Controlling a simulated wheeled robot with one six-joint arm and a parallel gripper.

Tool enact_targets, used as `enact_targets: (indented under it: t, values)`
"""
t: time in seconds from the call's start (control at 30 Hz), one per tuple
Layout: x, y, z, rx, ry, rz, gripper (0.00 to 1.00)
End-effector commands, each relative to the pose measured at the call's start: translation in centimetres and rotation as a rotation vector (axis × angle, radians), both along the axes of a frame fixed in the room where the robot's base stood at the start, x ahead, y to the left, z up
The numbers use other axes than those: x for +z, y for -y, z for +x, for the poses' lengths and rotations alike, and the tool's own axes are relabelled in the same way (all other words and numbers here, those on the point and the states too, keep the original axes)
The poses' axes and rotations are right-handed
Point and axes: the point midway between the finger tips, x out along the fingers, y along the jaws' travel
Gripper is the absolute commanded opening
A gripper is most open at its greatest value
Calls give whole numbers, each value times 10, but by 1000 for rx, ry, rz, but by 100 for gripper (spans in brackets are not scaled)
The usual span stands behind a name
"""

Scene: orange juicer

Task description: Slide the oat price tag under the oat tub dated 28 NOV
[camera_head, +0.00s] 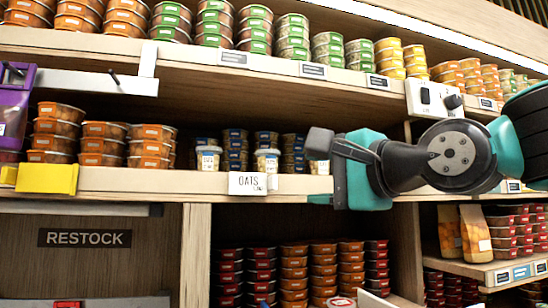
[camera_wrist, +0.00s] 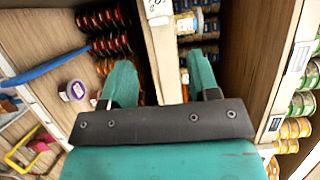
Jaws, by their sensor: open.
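The white OATS price tag (camera_head: 248,183) is on the front edge of the middle shelf; part of it shows at the top of the wrist view (camera_wrist: 157,8).
Several darker blue-lidded tubs (camera_head: 235,148) are stacked behind the oat tubs. Orange tubs (camera_head: 102,145) stand left on the same shelf. A yellow block (camera_head: 47,179) sits on the left shelf edge.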

Motion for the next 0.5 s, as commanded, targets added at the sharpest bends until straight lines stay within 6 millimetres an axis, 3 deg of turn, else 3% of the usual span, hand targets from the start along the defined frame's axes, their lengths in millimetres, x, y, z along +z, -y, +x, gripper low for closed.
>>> enact_targets:
  t: [0.3,0.5]
  values:
    - [2,-47,59,3,-4,-3,55]
    - [1,-64,80,3,-2,-1,55]
